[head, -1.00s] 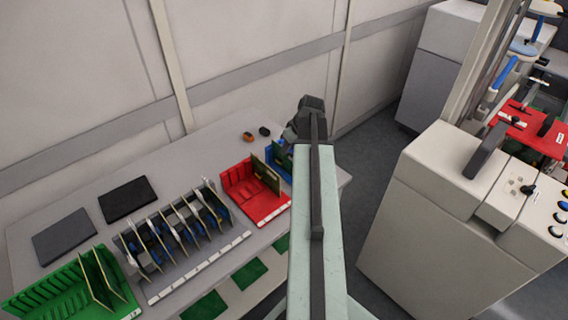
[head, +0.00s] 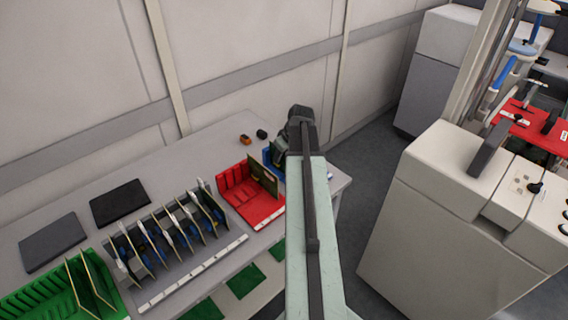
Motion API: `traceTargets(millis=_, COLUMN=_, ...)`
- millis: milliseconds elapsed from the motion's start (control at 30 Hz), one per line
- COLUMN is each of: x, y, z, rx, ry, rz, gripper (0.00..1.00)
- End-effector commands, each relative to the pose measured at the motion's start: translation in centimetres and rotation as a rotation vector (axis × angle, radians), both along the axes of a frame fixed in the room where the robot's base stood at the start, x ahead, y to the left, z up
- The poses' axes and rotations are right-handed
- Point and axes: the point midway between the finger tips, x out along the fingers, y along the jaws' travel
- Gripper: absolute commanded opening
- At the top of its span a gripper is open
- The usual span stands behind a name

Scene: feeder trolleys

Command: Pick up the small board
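Several upright boards show, and I cannot tell for certain which is the small board. One olive-green board (head: 264,174) stands upright at the right side of the red tray (head: 262,211). A blue tray (head: 267,158) is just right of it, mostly hidden behind my arm and that board, so its contents are unclear. My gripper (head: 281,152) is over the blue tray, at the end of the dark wrist. Its fingers are small and dark and partly hidden by the arm, so whether they are open or hold anything is not visible.
A grey rack (head: 192,275) with several boards and a green tray (head: 50,312) stand left on the table (head: 150,172). Two dark mats lie behind them. Small orange (head: 245,139) and black (head: 262,133) items lie near the wall. A pale machine (head: 445,215) stands right.

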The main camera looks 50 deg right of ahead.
Motion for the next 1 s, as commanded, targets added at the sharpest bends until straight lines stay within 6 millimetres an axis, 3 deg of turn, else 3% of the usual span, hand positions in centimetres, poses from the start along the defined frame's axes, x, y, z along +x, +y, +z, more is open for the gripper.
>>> traceTargets(millis=133, x=0.01, y=0.03, z=-0.27, rx=0.000, ry=0.000, rz=0.000, gripper=0.26)
traceTargets(millis=233, x=0.02, y=0.03, z=-0.21, rx=0.000, ry=0.000, rz=0.001, gripper=0.00)
traceTargets(millis=1000, x=0.07, y=0.09, z=-0.21, rx=-0.001, ry=0.001, rz=0.002, gripper=0.00)
